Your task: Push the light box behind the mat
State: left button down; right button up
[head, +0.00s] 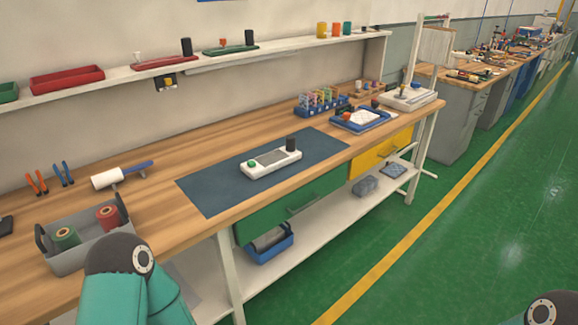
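A dark blue mat (215,191) lies flat on the wooden workbench. A white box (258,173), likely the light box, sits on the mat near its middle. It has a grey panel on top, a green knob at its left end and a black cylinder (291,144) at its right end. The box lies slantwise, roughly along the mat's length. Only a teal link of my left arm shows at the bottom left, and a bit of my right arm at the bottom right corner. Neither gripper is in view.
Bare bench top (220,153) lies behind the mat, below the wall shelf (200,66). A blue rack of vials (320,102) and a blue tray (362,121) stand right of it. A grey caddy with spools (80,259), a white roller (108,178) and pliers stand left.

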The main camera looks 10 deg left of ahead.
aim_at(269, 163)
jog(key=z, duration=0.35)
jog(key=i, duration=1.65)
jog(key=u, duration=0.45)
